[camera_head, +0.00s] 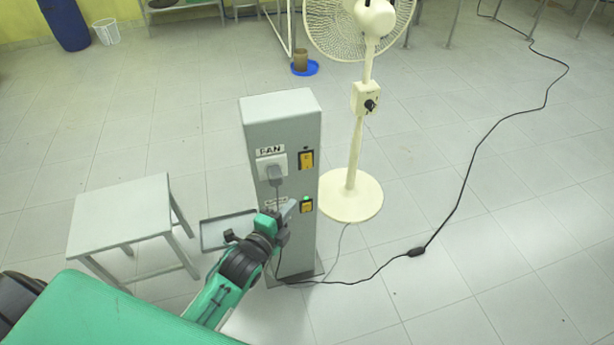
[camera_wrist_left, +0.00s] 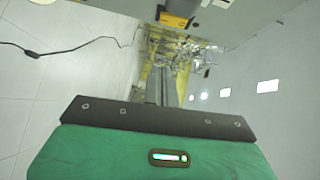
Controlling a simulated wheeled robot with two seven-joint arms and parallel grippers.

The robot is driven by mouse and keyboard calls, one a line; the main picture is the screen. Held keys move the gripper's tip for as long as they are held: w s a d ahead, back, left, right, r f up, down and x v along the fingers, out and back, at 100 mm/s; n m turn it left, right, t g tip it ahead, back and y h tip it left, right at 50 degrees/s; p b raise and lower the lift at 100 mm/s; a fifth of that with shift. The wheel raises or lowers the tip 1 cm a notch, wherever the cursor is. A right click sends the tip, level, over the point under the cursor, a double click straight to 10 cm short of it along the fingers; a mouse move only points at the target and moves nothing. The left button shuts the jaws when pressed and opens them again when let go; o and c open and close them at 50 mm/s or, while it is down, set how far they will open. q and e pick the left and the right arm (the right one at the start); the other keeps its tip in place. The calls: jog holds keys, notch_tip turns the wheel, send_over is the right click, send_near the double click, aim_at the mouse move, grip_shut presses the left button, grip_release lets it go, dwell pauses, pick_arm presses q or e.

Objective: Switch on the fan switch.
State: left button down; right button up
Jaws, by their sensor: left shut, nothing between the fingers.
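A grey switch pillar (camera_head: 283,115) stands on the floor. Its FAN label (camera_head: 270,150) sits above a socket with a grey plug in it. Right of the socket is an orange rocker switch (camera_head: 306,159) with a dark lamp above it. Lower down is a second orange switch (camera_head: 306,206) with a lit green lamp; its label is partly hidden by my arm. My left gripper (camera_head: 290,208) is shut and empty, in front of the pillar just left of the lower switch. In the left wrist view its fingers (camera_wrist_left: 161,86) show below an orange switch (camera_wrist_left: 174,20); I cannot tell whether they touch anything.
A cream standing fan (camera_head: 352,150) stands right behind the pillar. A grey stool (camera_head: 122,212) stands left, and a grey tray-like panel (camera_head: 226,232) is beside the pillar. A black cable (camera_head: 450,215) runs over the floor at right. The floor on the right is otherwise clear.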

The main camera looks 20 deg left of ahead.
pick_arm(q)
send_near(310, 168)
jog(key=w+d, duration=0.2)
jog(key=d, duration=0.1)
jog(key=shift+w+a+f, duration=0.1)
jog(key=shift+w+a, duration=0.15)
jog(key=shift+w, duration=0.4)
jog(key=shift+w+a, duration=0.3)
jog(key=shift+w, duration=0.35)
jog(key=shift+w+a+f, duration=0.1)
jog(key=shift+w+a, duration=0.15)
jog(key=shift+w, duration=0.4)
pick_arm(e)
jog(key=shift+f, duration=0.2)
jog(key=shift+s, duration=0.1)
pick_arm(q)
jog(key=shift+w+a+f+b, duration=0.15)
jog(key=shift+w+f+b, duration=0.05)
jog(key=shift+b, duration=0.2)
jog(key=shift+r, duration=0.1)
pick_arm(e)
jog(key=shift+w+a+r, duration=0.1)
jog(key=shift+w+r, duration=0.1)
jog(key=shift+r, duration=0.35)
jog(key=shift+w+a+r, duration=0.1)
jog(key=shift+w+r, duration=0.05)
jog(key=shift+r, duration=0.4)
